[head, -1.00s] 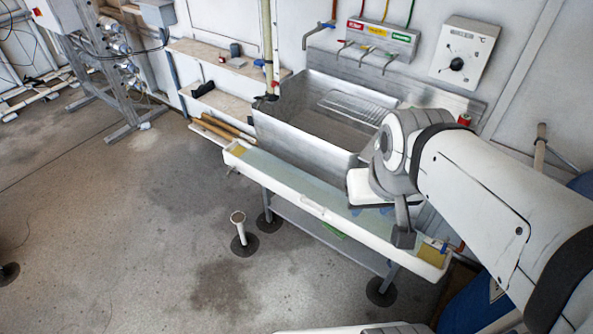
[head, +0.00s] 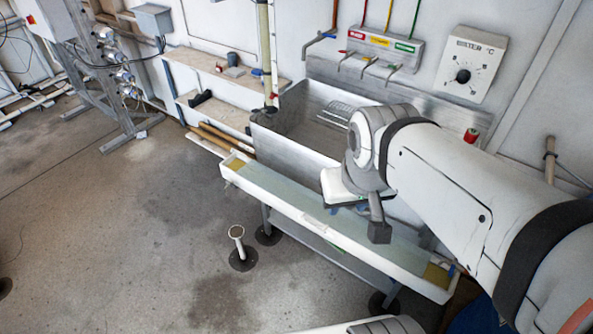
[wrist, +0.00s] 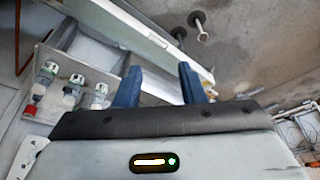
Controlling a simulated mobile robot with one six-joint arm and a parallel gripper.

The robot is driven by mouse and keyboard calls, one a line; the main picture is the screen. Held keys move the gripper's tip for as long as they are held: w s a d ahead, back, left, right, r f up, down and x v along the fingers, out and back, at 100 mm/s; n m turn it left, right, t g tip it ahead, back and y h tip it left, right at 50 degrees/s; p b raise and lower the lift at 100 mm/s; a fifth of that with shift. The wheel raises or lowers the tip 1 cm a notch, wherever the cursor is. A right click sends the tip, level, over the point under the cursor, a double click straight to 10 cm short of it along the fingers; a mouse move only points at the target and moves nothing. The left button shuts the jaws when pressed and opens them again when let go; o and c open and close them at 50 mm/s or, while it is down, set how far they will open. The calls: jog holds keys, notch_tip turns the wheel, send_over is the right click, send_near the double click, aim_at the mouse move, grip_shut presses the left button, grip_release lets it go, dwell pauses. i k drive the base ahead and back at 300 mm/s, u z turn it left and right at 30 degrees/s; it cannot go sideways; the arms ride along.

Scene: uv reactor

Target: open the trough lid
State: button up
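The trough (head: 231,167) is a long white channel running in front of the steel sink. Its pale green lid (head: 275,189) lies flat along the top and looks shut. A small white handle (head: 316,222) seems to sit on the front edge, near the middle. My gripper (head: 361,209) is above the right half of the trough, largely hidden by my own wrist. In the wrist view its two blue fingers (wrist: 160,86) are apart with nothing between them. The white trough edge (wrist: 140,28) runs diagonally beyond them. I cannot tell the exact height above the lid.
The steel sink (head: 270,142) stands behind the trough, with several taps (head: 368,66) above it. A short floor post (head: 238,243) stands in front of the trough. Shelves (head: 212,112) are at the left. The concrete floor (head: 110,230) at the front left is clear.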

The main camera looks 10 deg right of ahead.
aim_at(321, 231)
jog(key=i, duration=0.75)
jog(key=z, duration=1.2)
jog(key=k, duration=1.65)
jog(key=u, duration=0.8)
jog(key=i, duration=1)
jog(key=u, duration=0.05)
